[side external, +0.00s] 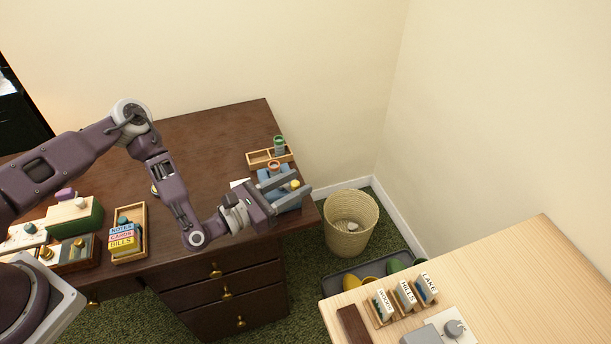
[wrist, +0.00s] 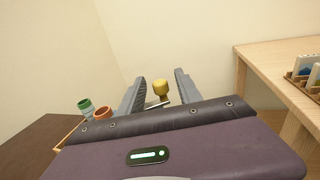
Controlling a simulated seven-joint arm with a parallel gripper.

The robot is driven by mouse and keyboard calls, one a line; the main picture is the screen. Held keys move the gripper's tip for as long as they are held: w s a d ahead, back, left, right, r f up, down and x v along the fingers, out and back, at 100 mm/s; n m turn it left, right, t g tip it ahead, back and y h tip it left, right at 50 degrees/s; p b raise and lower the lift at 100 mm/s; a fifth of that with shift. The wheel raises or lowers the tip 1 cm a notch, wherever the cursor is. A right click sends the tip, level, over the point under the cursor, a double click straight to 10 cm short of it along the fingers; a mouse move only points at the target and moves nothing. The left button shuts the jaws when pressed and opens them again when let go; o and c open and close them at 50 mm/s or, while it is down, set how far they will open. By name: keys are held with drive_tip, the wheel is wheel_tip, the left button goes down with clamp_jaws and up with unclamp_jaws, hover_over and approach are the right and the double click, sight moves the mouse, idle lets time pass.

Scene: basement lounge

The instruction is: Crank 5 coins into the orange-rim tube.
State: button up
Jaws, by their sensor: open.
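The orange-rim tube (side external: 274,165) stands at the desk's right end, beside a blue device (side external: 267,174) that my gripper partly hides. The device's yellow crank knob (side external: 295,184) shows between my fingers. In the wrist view the yellow knob (wrist: 160,88) stands on a thin metal arm, between the two grey fingers. My gripper (side external: 300,180) is open around the knob, with a gap visible on both sides in the wrist view (wrist: 160,78). The orange rim (wrist: 103,113) shows left of the fingers there. Coins cannot be made out.
A green-rim tube (side external: 279,143) stands behind, at a shallow wooden tray (side external: 256,160). A wicker basket (side external: 350,241) is on the floor right of the desk. A box of labelled cards (side external: 128,248) and small devices lie at the desk's left. The desk's back middle is clear.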

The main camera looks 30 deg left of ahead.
drive_tip(key=x, duration=0.3)
drive_tip(key=shift+w+d, duration=0.1)
drive_tip(key=shift+w, duration=0.15)
drive_tip(key=shift+c, duration=0.4)
clamp_jaws()
